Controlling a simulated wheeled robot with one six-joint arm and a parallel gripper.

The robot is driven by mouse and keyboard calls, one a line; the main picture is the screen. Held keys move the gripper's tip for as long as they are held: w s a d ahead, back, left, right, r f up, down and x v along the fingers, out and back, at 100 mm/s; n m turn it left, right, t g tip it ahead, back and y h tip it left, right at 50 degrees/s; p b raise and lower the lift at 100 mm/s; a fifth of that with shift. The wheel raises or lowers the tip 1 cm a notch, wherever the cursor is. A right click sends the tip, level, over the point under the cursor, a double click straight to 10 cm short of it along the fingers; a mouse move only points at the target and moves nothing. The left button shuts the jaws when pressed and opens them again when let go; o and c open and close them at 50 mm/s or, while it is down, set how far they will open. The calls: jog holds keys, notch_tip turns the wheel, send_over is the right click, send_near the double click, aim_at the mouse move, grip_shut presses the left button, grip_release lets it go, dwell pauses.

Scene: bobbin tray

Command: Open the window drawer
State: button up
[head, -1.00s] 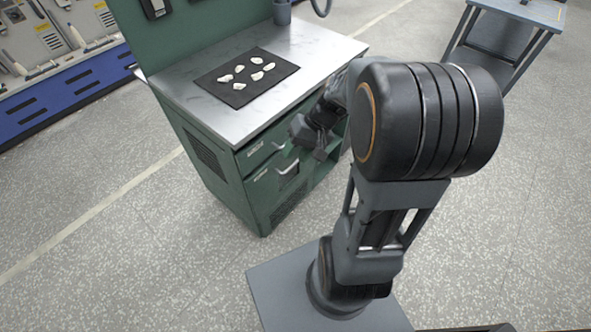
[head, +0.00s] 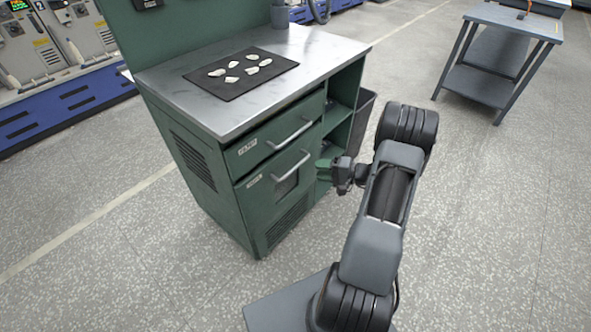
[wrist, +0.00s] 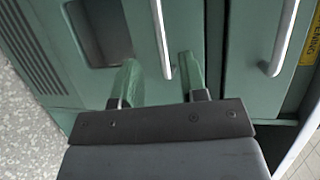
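The window drawer (head: 275,207) is the lower drawer of a green cabinet and looks shut, its front flush with the cabinet. It has a small dark window (head: 287,184) and a silver bar handle (head: 293,165). In the wrist view the window (wrist: 97,30) is left of this handle (wrist: 160,38). My gripper (head: 322,168) is in front of the cabinet, to the right of the handle in the head view. In the wrist view my gripper (wrist: 158,62) is open and empty. Its green fingers appear on either side of the handle's end; whether they reach around it is unclear.
The upper drawer (head: 262,142) has its own bar handle (head: 290,135), also in the wrist view (wrist: 283,35). A black mat (head: 225,88) with several pale pieces lies on the metal worktop (head: 180,80). Open shelves and a dark bin (head: 362,120) are at right.

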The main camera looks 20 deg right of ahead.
aim_at(295, 168)
jog(key=b+x, duration=0.1)
jog(key=x, duration=0.8)
jog(key=shift+w+a+f, duration=0.1)
jog(key=shift+w+a, duration=0.05)
jog(key=shift+a, duration=0.1)
grip_shut()
